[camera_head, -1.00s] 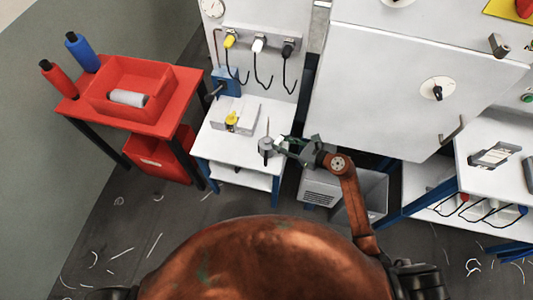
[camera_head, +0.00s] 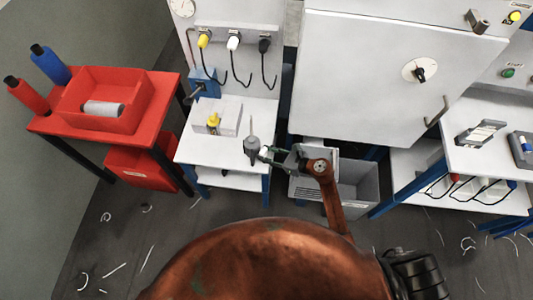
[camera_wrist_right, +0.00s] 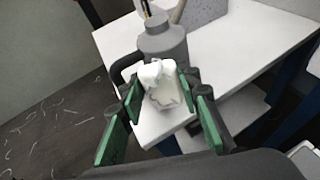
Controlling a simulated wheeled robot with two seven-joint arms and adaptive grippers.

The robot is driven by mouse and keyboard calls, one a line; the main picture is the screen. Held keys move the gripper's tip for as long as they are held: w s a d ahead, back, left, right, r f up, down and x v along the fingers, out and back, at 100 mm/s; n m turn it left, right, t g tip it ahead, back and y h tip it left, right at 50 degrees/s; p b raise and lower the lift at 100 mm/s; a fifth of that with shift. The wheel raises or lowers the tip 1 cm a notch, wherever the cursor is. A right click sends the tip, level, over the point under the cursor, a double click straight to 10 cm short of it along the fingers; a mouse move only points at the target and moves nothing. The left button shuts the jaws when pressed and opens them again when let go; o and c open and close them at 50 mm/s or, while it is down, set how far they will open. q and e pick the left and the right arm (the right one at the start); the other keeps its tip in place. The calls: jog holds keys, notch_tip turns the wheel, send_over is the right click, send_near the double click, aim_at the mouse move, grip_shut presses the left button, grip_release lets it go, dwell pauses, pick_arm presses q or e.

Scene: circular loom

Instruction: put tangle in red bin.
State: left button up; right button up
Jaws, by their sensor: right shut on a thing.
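The tangle (camera_wrist_right: 162,82) is a crumpled white clump between the green-padded fingers of my right gripper (camera_wrist_right: 160,110) in the right wrist view. My right gripper (camera_head: 268,153) is shut on it, by the front edge of the white table, beside a grey jug. The tangle is small and hard to make out in the head view. A red bin (camera_head: 140,168) sits low under the red table at the left, well away from the gripper. My left gripper is not in view.
The grey jug (camera_head: 251,146) stands on the white table (camera_head: 205,158). A red tray (camera_head: 75,110) with a grey-white spool (camera_head: 102,108) rests on the red table (camera_head: 160,100), beside blue and red bottles. A grey crate (camera_head: 357,188) stands right of the gripper. White scraps litter the floor.

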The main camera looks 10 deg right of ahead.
jog(key=shift+f, duration=0.2)
jog(key=o, duration=1.3)
jog(key=shift+c, duration=0.2)
jog(key=shift+r, duration=0.15)
